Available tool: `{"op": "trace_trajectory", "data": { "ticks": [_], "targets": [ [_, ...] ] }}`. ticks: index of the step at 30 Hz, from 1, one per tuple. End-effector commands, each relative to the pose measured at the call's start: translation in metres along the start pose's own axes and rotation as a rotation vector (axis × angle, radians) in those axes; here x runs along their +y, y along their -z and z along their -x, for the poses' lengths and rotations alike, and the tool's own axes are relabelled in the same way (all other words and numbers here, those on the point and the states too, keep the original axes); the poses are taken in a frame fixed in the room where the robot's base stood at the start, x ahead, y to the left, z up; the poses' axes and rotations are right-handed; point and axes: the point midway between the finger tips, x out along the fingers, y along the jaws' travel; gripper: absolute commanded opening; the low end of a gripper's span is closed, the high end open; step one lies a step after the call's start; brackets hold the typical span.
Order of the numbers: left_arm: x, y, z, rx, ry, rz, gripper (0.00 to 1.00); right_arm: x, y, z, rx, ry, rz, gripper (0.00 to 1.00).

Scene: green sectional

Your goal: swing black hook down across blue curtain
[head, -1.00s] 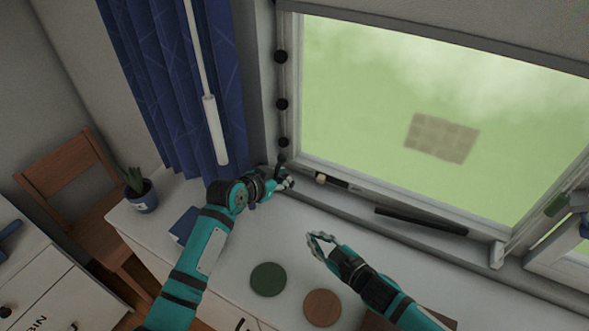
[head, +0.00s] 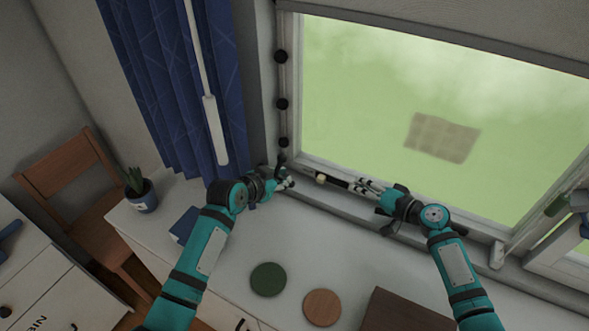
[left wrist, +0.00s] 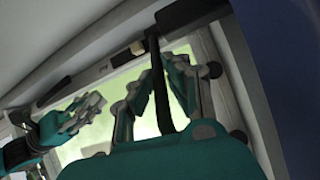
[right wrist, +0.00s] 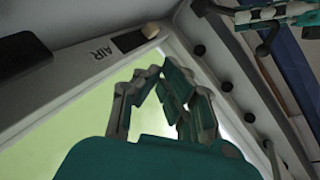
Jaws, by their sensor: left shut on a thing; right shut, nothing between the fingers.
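The blue curtain (head: 165,80) hangs left of the window in the head view. A slim black hook (head: 281,158) stands at the window's lower left corner. My left gripper (head: 284,180) is shut on it; in the left wrist view the black hook (left wrist: 158,85) runs between the fingers. The hook also shows beside my left gripper in the right wrist view (right wrist: 268,45). My right gripper (head: 362,186) is shut and empty at the window sill, right of my left gripper. In the right wrist view its fingertips (right wrist: 160,85) meet in front of the window.
Black knobs (head: 281,104) line the window's left frame. A white wand (head: 215,130) hangs before the curtain. A small tan knob (head: 320,179) and an AIR label (right wrist: 101,53) are on the sill. Green (head: 268,279) and brown (head: 322,307) discs lie on the white desktop; a potted plant (head: 141,192) stands left.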

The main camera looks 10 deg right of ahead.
Motion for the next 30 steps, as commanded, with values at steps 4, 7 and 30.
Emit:
{"op": "trace_trajectory", "data": {
  "ticks": [4,7,30],
  "targets": [
    [0.000,-0.001,0.000,-0.002,0.000,0.001,0.00,-0.049,0.000,-0.021,-0.120,0.201,0.057,0.00],
    [0.000,-0.001,0.000,-0.002,0.001,0.001,0.00,-0.074,0.001,-0.024,-0.162,0.311,0.098,0.00],
    [0.000,-0.001,0.000,-0.002,0.000,0.001,0.00,-0.134,-0.029,-0.117,-0.197,0.414,0.137,0.00]
  ]
}}
